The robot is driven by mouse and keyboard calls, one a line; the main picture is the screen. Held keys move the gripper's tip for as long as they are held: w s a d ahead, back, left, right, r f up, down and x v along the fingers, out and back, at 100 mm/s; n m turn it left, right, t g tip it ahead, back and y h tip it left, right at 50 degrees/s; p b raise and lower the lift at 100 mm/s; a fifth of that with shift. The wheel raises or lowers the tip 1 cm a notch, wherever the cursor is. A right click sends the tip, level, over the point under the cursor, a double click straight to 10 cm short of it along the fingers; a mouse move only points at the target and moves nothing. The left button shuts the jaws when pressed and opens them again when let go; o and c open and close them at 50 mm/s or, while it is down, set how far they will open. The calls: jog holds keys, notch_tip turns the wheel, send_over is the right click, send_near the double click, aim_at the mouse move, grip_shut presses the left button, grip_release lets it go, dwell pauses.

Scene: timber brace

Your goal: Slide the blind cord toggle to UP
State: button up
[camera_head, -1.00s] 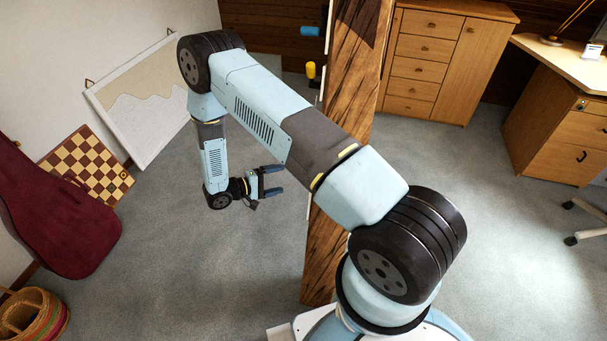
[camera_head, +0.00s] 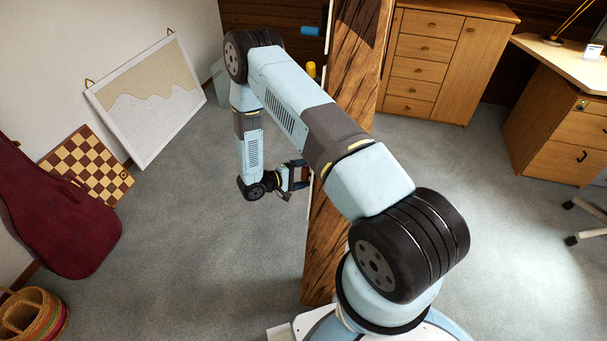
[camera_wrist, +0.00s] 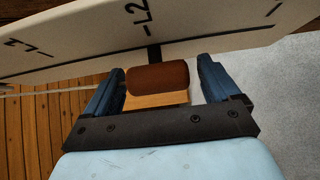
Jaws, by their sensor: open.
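My gripper (camera_wrist: 160,75) is open, with its two blue fingers on either side of a brown block with a lighter wooden base (camera_wrist: 157,78). The block sits at a dark slot in a pale board (camera_wrist: 95,40) that carries black marks and a label reading like "L2". The block may be the toggle; no "UP" label is readable. In the head view my gripper (camera_head: 300,176) is at the left edge of the upright timber (camera_head: 345,150), and the block is not discernible there.
A yellow knob (camera_head: 311,69) and a blue cylinder (camera_head: 310,31) stick out left of the timber, farther back. A whiteboard-like panel (camera_head: 150,100), a chessboard (camera_head: 88,165) and a red case (camera_head: 50,215) stand along the left wall. The carpet between is clear.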

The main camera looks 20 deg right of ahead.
jog(key=c, duration=1.4)
jog(key=w+d+r, duration=0.1)
jog(key=r, duration=0.5)
jog(key=w+d+r, duration=0.1)
jog(key=w+r, duration=0.1)
jog(key=r, duration=0.5)
jog(key=w+d+r, duration=0.1)
jog(key=w+r, duration=0.1)
jog(key=r, duration=0.4)
jog(key=shift+w+d+r, duration=0.1)
jog(key=shift+r, duration=0.3)
jog(key=o, duration=1.2)
jog(key=shift+c, duration=0.2)
jog(key=shift+o, duration=1.2)
jog(key=v, duration=1.3)
jog(key=shift+a, duration=0.4)
